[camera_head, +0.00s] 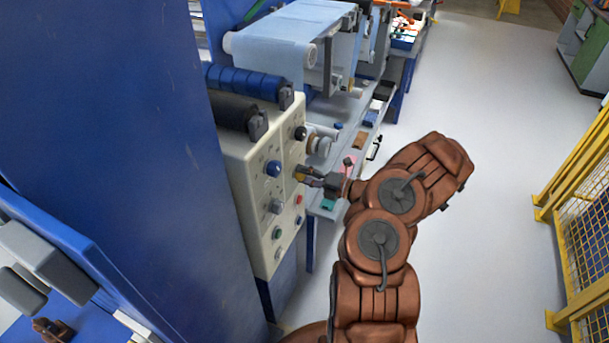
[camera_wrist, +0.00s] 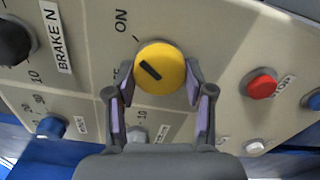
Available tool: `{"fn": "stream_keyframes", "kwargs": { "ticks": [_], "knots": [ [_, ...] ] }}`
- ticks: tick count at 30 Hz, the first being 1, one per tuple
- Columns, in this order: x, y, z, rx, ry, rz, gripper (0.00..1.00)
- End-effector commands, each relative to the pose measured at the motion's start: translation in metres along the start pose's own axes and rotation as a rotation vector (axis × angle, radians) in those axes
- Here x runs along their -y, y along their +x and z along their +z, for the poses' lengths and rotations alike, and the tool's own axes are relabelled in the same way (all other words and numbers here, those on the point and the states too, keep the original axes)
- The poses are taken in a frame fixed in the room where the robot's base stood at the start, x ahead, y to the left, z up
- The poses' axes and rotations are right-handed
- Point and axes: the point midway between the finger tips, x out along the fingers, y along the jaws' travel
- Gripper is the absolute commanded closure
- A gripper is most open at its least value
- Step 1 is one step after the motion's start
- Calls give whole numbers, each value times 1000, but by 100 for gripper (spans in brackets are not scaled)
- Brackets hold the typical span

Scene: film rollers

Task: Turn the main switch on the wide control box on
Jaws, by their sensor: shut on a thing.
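The wide control box (camera_head: 253,190) is a cream panel with several knobs and buttons, left of my arm in the head view. Its yellow round switch (camera_wrist: 158,66) has a black pointer mark, tilted from upper left to lower right. An ON label (camera_wrist: 121,21) is printed above and left of the switch in the wrist view. My gripper (camera_head: 308,176) reaches the panel from the right. In the wrist view its two fingers are closed on opposite sides of the yellow switch. In the head view the gripper mostly hides the switch.
A red button (camera_wrist: 262,84) sits right of the switch, and a black knob (camera_wrist: 12,42) is at the left. A blue knob (camera_head: 273,169) is also on the panel.

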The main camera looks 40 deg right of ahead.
Motion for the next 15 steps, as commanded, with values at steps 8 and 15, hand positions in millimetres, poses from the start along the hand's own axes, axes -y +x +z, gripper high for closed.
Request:
{"fn": "stream_keyframes", "kwargs": {
  "ticks": [8,15],
  "knots": [
    [0,0,1,2,0,1,30],
    [0,0,0,1,0,0,22]
  ]
}}
